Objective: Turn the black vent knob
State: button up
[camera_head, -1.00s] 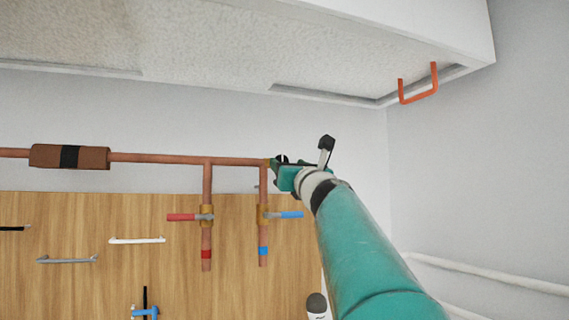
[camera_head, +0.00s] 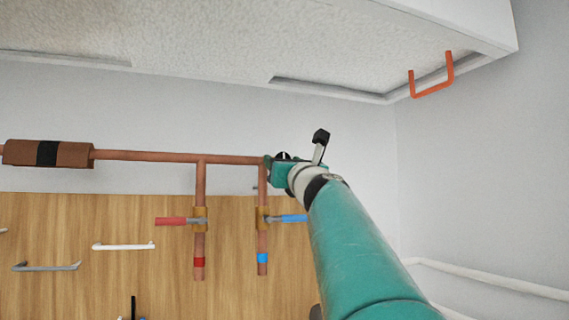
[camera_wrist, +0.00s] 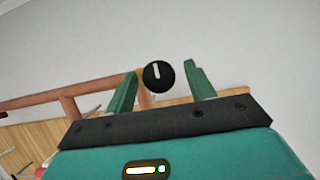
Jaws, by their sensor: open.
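The black vent knob (camera_wrist: 159,77) is round with a white mark pointing nearly straight up in the wrist view. It shows between and beyond the two green fingers of my gripper (camera_wrist: 157,80), which stand apart. I cannot tell how far it is beyond the fingertips. In the head view a small part of the black knob (camera_head: 283,156) with white on it shows just beyond my gripper (camera_head: 274,168), at the right end of the copper pipe. My arm and hand hide the rest of it.
A copper pipe (camera_head: 140,156) runs left from there, with a red-handled valve (camera_head: 172,221) and a blue-handled valve (camera_head: 293,218) on pipes below. A wooden panel (camera_head: 60,220) stands behind. A ceiling slab with an orange handle (camera_head: 432,91) hangs above right.

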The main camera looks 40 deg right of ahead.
jog(key=shift+s+a+r, duration=0.15)
jog(key=shift+s+r, duration=0.25)
jog(key=shift+s, duration=0.4)
jog(key=shift+w+f, duration=0.2)
jog(key=shift+w, duration=0.3)
jog(key=shift+w+f, duration=0.15)
jog(key=shift+w, duration=0.3)
jog(key=shift+s+r, duration=0.25)
jog(key=shift+s, duration=0.55)
jog(key=shift+c, duration=0.8)
jog(key=shift+w+f, duration=0.15)
jog(key=shift+w, duration=0.25)
jog(key=c, duration=0.8)
